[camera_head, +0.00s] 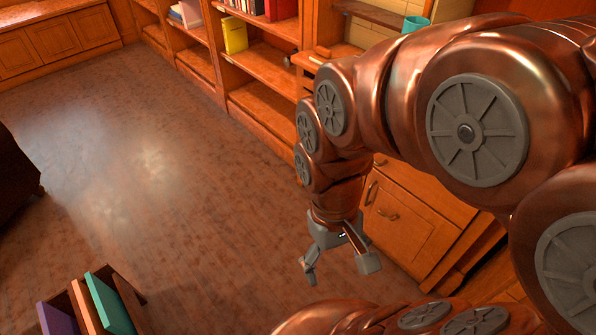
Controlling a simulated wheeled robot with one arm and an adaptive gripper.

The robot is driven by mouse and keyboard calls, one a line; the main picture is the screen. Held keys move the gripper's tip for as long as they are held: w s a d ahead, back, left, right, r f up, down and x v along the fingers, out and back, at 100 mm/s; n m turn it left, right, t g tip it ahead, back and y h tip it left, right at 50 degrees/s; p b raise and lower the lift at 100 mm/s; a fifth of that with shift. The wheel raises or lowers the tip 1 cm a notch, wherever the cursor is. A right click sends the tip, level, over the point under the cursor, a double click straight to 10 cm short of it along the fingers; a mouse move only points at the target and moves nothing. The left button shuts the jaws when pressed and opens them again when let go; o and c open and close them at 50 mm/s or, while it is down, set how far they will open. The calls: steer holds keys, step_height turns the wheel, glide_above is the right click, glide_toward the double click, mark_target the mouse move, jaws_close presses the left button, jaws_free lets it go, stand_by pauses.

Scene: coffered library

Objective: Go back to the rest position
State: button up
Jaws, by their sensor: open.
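My gripper (340,266) hangs at the end of my copper-coloured arm, a little right of the middle in the head view. It points downward over the wooden floor (150,190). Its grey fingers are spread apart with nothing between them. My arm fills much of the right side and hides part of the cabinets behind it.
Wooden shelves (262,62) with books, including a yellow one (234,35), line the back. A drawer cabinet (405,225) stands right of the gripper. A teal cup (415,24) is at top right. A box of books (108,305) sits at lower left. The floor between is clear.

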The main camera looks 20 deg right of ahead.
step_height(320, 180, up, 20)
steer(key=t+p, duration=0.1)
steer(key=p, duration=1.8)
steer(key=shift+r, duration=0.25)
steer(key=shift+s+f, duration=0.1)
